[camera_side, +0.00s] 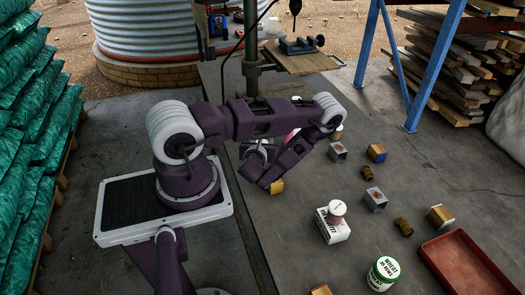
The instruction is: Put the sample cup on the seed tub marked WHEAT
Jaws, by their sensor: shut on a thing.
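The seed tub marked WHEAT (383,273) is a round white and green tub at the lower right of the work surface, with a plain white and green lid. My gripper (272,184) points down near the middle of the surface, well to the upper left of the tub. It is shut on a small yellow thing (278,187), mostly hidden by my wrist; I cannot tell if this is the sample cup.
A red tray (466,265) lies at the lower right, beside the tub. A pink thing (292,135) is partly hidden behind my arm.

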